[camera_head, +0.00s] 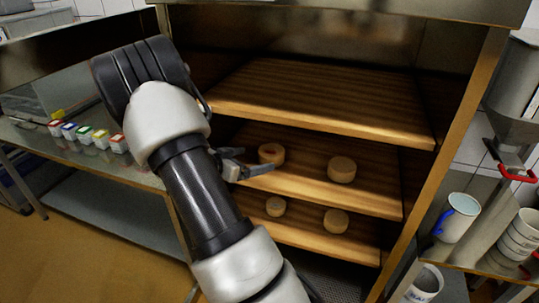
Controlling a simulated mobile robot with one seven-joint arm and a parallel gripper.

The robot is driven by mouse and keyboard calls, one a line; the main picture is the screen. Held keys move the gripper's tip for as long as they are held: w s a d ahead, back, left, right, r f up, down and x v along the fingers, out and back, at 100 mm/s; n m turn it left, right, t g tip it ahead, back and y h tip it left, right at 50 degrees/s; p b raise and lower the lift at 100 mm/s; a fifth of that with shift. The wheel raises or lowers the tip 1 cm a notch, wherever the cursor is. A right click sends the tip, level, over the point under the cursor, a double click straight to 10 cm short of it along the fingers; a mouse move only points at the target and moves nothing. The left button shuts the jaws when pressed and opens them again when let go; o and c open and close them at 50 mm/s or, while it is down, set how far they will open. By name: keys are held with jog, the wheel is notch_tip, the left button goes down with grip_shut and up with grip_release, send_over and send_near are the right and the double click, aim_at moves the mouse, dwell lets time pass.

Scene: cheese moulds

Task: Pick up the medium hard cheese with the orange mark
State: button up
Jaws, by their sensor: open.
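A round pale cheese (270,150) with a reddish-orange mark on its top sits on the middle wooden shelf, at the left. My gripper (257,161) is open at the left front of this cheese, with one finger reaching along its front side. I cannot tell whether the fingers touch it. A second, larger-looking cheese (341,169) stands to the right on the same shelf; no mark shows on it. A small cheese (275,206) and a medium one (336,220) stand on the shelf below, also without visible marks.
The top shelf (320,95) is empty and lies close above the middle one. A wooden post (450,150) bounds the rack on the right. Several coloured small boxes (85,133) stand on the left table. White moulds (456,217) stand at the right.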

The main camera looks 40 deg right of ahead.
aim_at(271, 154)
jog(key=x, duration=1.1)
jog(key=shift+w+r, duration=0.1)
jog(key=shift+w, duration=0.1)
jog(key=shift+r, duration=0.1)
jog(key=c, duration=1.1)
